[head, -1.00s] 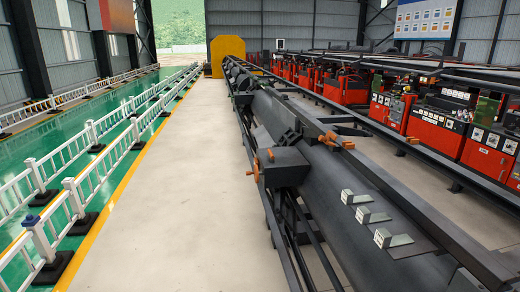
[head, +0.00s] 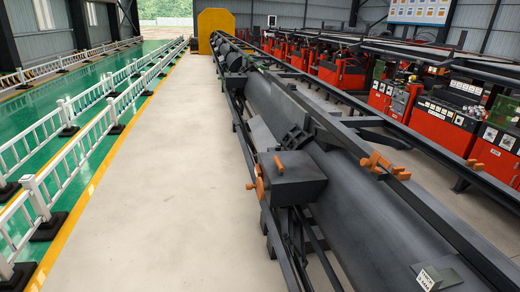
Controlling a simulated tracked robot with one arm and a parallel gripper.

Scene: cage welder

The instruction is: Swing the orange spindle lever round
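An orange lever (head: 257,184) stands roughly upright on the left side of a dark grey box (head: 292,178), which is mounted on the long dark machine bed. I cannot tell for sure which orange part is the spindle lever. More orange fittings (head: 376,162) sit on the rail to the right of the box. My gripper is not in view, and nothing of mine touches the lever.
A pale clear walkway (head: 160,200) runs along the machine's left side. White railings (head: 40,195) stand beyond it on green floor. Red cabinets (head: 437,125) line the right. A yellow frame (head: 214,24) stands at the far end.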

